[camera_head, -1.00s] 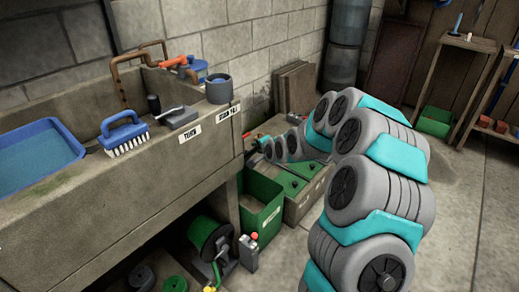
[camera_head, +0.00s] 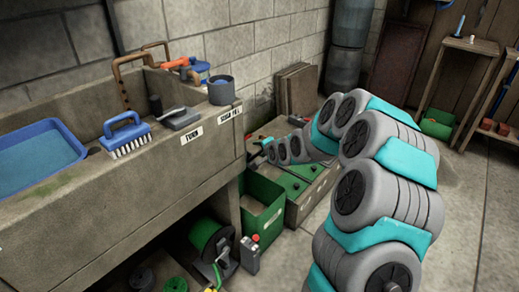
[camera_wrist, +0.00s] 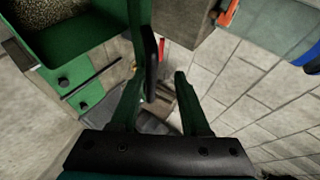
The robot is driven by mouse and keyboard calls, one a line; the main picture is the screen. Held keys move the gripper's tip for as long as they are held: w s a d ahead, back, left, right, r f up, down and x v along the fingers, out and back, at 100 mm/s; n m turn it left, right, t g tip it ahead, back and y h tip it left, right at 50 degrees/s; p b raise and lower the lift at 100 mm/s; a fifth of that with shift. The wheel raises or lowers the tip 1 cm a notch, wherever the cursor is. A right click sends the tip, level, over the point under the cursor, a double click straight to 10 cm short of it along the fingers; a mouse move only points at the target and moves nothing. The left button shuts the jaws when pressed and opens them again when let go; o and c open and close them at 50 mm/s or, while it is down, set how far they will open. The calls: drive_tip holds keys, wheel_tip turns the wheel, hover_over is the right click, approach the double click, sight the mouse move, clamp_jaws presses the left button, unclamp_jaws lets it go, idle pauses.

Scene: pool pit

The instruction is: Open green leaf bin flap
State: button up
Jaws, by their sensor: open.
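In the head view a row of green-lidded bins (camera_head: 291,185) stands on the floor beyond the sink, with small dark knobs on the lids. An open green bin (camera_head: 263,206) with a white label stands nearer. My gripper (camera_head: 262,149) is small and partly hidden near the far end of the lids. In the wrist view my gripper (camera_wrist: 157,92) is open, its two dark green fingers apart. A dark upright bar (camera_wrist: 150,62) beside a green panel is near the left fingertip; I cannot tell whether they touch. Green lids (camera_wrist: 76,92) show at left. A green container (camera_wrist: 70,38) holds grainy material.
A concrete sink (camera_head: 120,215) with a blue tray (camera_head: 38,158), brush (camera_head: 125,134) and grey pot (camera_head: 221,90) fills the left. A hose reel (camera_head: 211,238) lies below it. Boards (camera_head: 297,90) lean on the wall.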

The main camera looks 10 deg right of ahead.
drive_tip(key=v, duration=0.7)
drive_tip(key=shift+b, duration=0.35)
drive_tip(key=shift+r, duration=0.15)
drive_tip(key=shift+c, duration=0.4)
